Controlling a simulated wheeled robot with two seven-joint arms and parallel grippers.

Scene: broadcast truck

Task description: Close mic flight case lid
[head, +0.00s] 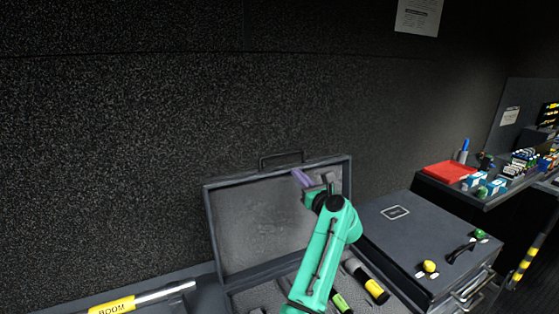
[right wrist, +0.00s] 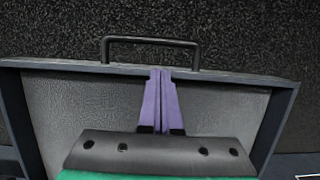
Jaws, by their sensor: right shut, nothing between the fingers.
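The mic flight case stands open, its lid (head: 262,225) raised upright with a grey foam lining and a black handle (head: 281,158) on its top edge. In the right wrist view the lid (right wrist: 75,105) fills the middle, with the handle (right wrist: 150,40) above it. My right gripper (head: 317,183) is shut and empty, its purple fingers in front of the lid's inner face, toward its upper right. The fingers (right wrist: 160,75) also show in the right wrist view, pointing up toward the lid's top edge below the handle; I cannot tell whether they touch it. My left gripper is not in view.
Microphones with yellow (head: 376,289) and green (head: 341,303) bands lie in the case base, partly behind my right arm. A dark closed case (head: 397,214) stands at right with small items on it. A boom pole (head: 140,298) lies at lower left. A dark textured wall stands behind the lid.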

